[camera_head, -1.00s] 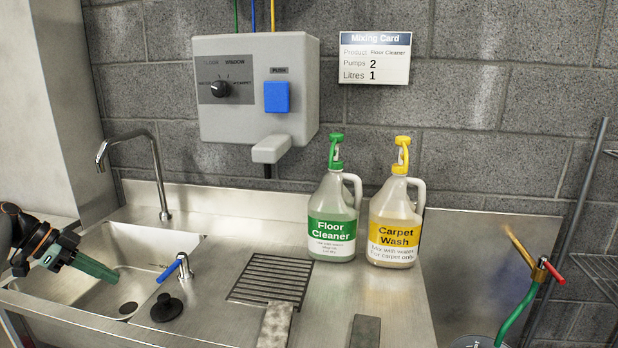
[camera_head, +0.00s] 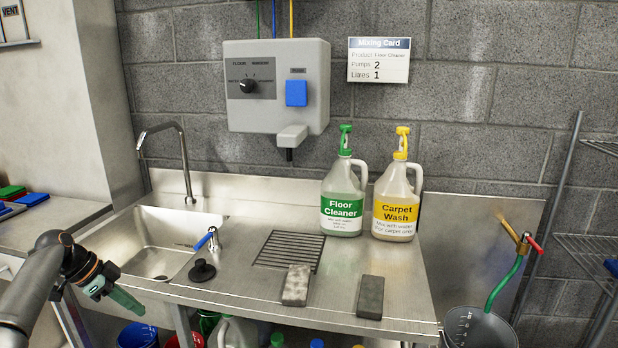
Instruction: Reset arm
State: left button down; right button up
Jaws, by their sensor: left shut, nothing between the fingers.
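My left gripper (camera_head: 126,301) is at the lower left, in front of the sink's front edge, with its green fingers closed and nothing between them. It points right and slightly down and is apart from everything on the counter. My right gripper is not in view. The green-labelled Floor Cleaner jug (camera_head: 342,198) and the yellow-labelled Carpet Wash jug (camera_head: 396,204) stand upright side by side at the back of the steel counter. Two grey pads (camera_head: 296,285) (camera_head: 370,297) lie near the counter's front edge.
The sink (camera_head: 150,240) has a tall tap and a black plug (camera_head: 202,270) beside it. A drain grate (camera_head: 288,251) lies mid-counter. A dispenser (camera_head: 276,88) and Mixing Card (camera_head: 378,60) are on the wall. A grey bucket (camera_head: 476,328) is at the lower right. Several containers stand under the counter.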

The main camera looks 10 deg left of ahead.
pick_arm(q)
jog(key=s+d+f+n+y+p, duration=0.1)
jog(key=s+d+f+y, duration=0.15)
jog(key=d+f, duration=0.75)
jog(key=s+d+f+n+y+p, duration=0.1)
jog(key=s+d+f, duration=0.4)
jog(key=f, duration=0.8)
jog(key=s+d+f+n+t, duration=0.1)
jog(key=s+d+f, duration=0.15)
jog(key=d, duration=0.35)
jog(key=s+d+f+t, duration=0.1)
jog(key=s+d, duration=0.3)
jog(key=d, duration=0.1)
jog(key=s+d+r+n+t+h+p, duration=0.1)
jog(key=s+d+r+n+t, duration=0.2)
jog(key=s+d+r, duration=0.3)
jog(key=s+d+n, duration=0.1)
jog(key=s+d, duration=0.2)
jog(key=shift+s+d+r+p, duration=0.2)
jog(key=shift+d+r+p, duration=0.05)
jog(key=shift+r+p, duration=0.1)
